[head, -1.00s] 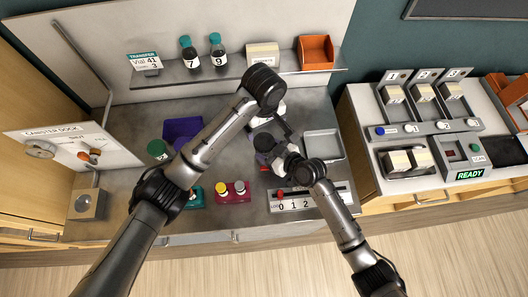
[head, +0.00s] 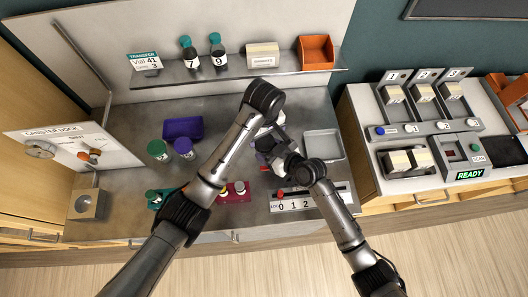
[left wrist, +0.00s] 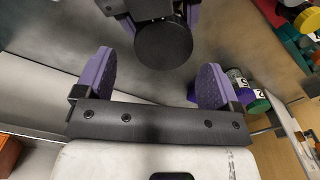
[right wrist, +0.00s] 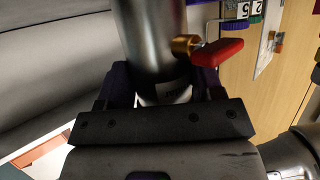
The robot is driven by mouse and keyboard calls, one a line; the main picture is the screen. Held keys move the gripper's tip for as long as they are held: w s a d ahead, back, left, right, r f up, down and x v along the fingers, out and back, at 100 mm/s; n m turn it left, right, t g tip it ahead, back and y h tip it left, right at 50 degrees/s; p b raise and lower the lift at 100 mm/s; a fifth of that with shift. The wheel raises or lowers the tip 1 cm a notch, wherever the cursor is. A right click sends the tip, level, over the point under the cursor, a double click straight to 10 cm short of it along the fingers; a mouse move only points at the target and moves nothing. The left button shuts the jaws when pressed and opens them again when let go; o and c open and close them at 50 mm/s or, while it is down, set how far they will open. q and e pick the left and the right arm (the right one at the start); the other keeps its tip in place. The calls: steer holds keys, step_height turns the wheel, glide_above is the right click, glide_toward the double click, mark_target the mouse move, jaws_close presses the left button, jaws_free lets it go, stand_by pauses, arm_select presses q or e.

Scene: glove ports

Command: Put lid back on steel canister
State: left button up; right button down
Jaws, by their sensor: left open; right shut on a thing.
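In the right wrist view my right gripper (right wrist: 165,98) is shut on the steel canister (right wrist: 150,40), a shiny grey cylinder with a brass fitting and a red valve handle (right wrist: 218,52). In the head view my right gripper (head: 272,150) is over the middle of the bench, and the canister is mostly hidden by my arms. My left gripper (left wrist: 155,85) is open, its purple fingers apart with nothing between them. A dark round face (left wrist: 163,46) lies just beyond them, between the right gripper's fingers; I cannot tell whether it is a lid or the canister's end.
Green (head: 157,151) and purple (head: 184,149) jars stand left of my arms, near a purple tray (head: 182,129). A grey tray (head: 322,145) lies to the right. A maroon holder (head: 235,193) and a numbered strip (head: 295,203) sit at the front. Vials stand on the shelf (head: 235,78).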

mark_target(264, 141)
arm_select(q)
steer(key=shift+s+a+f, duration=0.1)
steer(key=shift+s+f, duration=0.1)
steer(key=shift+f, duration=1.65)
steer(key=shift+w, duration=0.1)
steer(key=c, duration=0.9)
steer(key=m, duration=0.3)
steer(key=o, duration=1)
steer(key=shift+r, duration=0.1)
